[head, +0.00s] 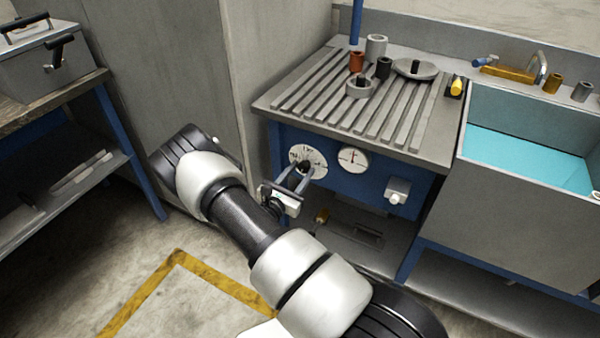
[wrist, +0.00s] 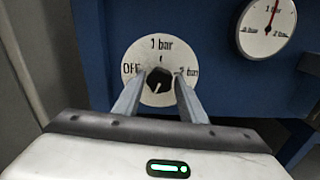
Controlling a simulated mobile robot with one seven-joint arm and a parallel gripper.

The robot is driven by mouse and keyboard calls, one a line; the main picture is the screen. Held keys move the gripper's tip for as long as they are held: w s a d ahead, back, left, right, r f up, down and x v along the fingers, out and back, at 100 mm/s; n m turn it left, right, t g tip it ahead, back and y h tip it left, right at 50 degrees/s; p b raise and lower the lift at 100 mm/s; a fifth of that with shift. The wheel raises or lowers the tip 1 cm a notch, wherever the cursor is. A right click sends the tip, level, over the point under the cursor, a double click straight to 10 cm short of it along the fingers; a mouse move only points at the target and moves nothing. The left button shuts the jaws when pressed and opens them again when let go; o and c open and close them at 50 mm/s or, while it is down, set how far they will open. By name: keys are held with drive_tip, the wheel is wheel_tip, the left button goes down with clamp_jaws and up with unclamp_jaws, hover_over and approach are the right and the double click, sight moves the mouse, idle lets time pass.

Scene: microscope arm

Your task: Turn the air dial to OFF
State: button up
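The air dial (wrist: 148,46) is a white disc on a blue panel, printed OFF at left, 1 bar at top and 2 bar at right. Its black knob (wrist: 159,80) is in the middle; a small dark tick sits above it, below 1 bar. The knob's exact pointing is hard to tell. In the head view the dial (head: 316,158) is partly covered by my gripper (head: 303,171). In the wrist view my gripper (wrist: 159,78) has one finger on each side of the knob, seemingly with small gaps. It looks open around the knob.
A round gauge (head: 353,160) right of the dial has its red needle near 1 bar. A light grey fitting (head: 397,191) sticks out further right. Above is a slatted worktop (head: 340,105) with small parts, and a blue-lined sink (head: 530,155) at right.

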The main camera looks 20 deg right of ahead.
drive_tip(key=c, duration=0.6)
drive_tip(key=shift+n, duration=0.3)
drive_tip(key=n, duration=0.5)
drive_tip(key=shift+a+p, duration=0.1)
drive_tip(key=shift+p, duration=0.3)
drive_tip(key=n, duration=0.5)
drive_tip(key=shift+n+p, duration=0.35)
drive_tip(key=shift+n, duration=0.05)
drive_tip(key=shift+f+n, duration=0.1)
drive_tip(key=shift+n, duration=2.1)
drive_tip(key=o, duration=1)
